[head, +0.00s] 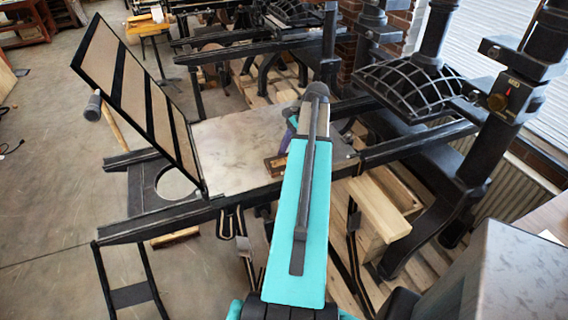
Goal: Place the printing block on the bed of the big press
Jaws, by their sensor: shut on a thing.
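The big press has a flat pale grey bed (235,150), with its striped frame (135,95) tilted up at the left. My arm reaches over from the front and hides part of the bed's right side. My gripper (284,152) is over the right part of the bed, mostly hidden behind my turquoise arm link. It is shut on a small brown block, the printing block (274,164), whose left end shows beside the arm. I cannot tell whether the block touches the bed or is just above it.
Black rails (418,141) run along the press beside the bed. A black ribbed press part (410,88) and a thick column stand at the right. A wooden box (375,215) is below. The bed's left part is clear.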

